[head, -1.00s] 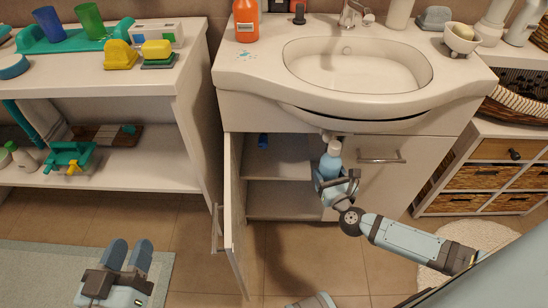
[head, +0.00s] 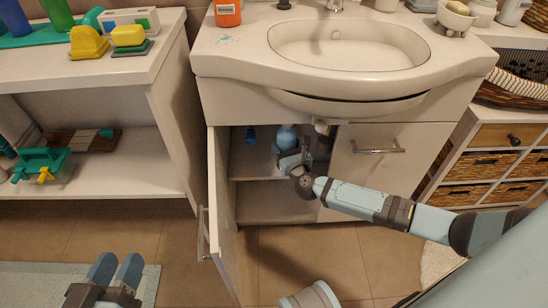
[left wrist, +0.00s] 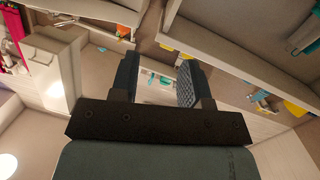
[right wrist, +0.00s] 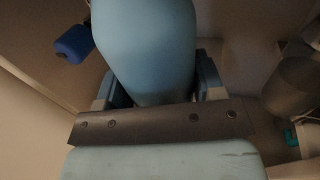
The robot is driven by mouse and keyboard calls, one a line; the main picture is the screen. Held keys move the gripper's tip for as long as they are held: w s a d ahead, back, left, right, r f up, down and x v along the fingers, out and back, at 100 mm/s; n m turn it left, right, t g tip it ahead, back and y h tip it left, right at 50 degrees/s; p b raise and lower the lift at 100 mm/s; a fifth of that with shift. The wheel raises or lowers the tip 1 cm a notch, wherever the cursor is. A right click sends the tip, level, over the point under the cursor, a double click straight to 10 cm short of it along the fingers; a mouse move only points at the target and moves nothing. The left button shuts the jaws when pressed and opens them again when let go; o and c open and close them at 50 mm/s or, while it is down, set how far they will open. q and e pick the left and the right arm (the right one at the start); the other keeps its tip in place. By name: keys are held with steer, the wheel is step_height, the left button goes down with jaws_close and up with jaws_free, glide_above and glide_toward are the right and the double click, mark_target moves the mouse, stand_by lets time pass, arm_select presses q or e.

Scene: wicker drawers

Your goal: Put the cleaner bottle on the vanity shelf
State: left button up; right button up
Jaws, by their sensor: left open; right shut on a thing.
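The cleaner bottle (head: 286,138) is light blue. My right gripper (head: 290,160) is shut on it and holds it inside the opened cabinet of the vanity (head: 225,95), above the inner shelf (head: 262,187). In the right wrist view the bottle (right wrist: 150,50) fills the middle between the fingers; its base and any contact with the shelf cannot be made out. My left gripper (head: 117,272) is open and empty, low at the front left above the floor. It also shows open in the left wrist view (left wrist: 158,75).
The open cabinet door (head: 222,215) stands to the left of the opening. A small blue object (head: 250,135) is inside the cabinet, left of the bottle; it shows in the right wrist view (right wrist: 74,44). The right door (head: 375,175) is shut. A drain pipe (head: 322,127) hangs right of the bottle.

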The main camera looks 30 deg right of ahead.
steer(key=w+f+b, duration=0.1)
steer(key=f+b, duration=0.1)
steer(key=w+a+f+b, duration=0.1)
steer(key=w+f, duration=0.1)
steer(key=w+f+b, duration=0.1)
steer(key=f+b, duration=0.1)
steer(key=f, duration=0.1)
steer(key=shift+w+a+b, duration=0.25)
steer(key=shift+w+b, duration=0.05)
steer(key=shift+b, duration=0.05)
steer(key=shift+w+f, duration=0.1)
steer(key=shift+w, duration=0.05)
steer(key=shift+a, duration=0.1)
steer(key=o, duration=0.8)
arm_select(q)
steer(key=w+m, duration=0.1)
steer(key=w+a+m+t, duration=0.1)
steer(key=w+m+t, duration=0.1)
steer(key=m, duration=0.1)
steer(key=shift+a+r+h, duration=0.3)
steer(key=shift+a+r, duration=0.05)
steer(key=shift+a, duration=0.05)
arm_select(e)
steer(key=o, duration=0.4)
steer(key=shift+o, duration=0.2)
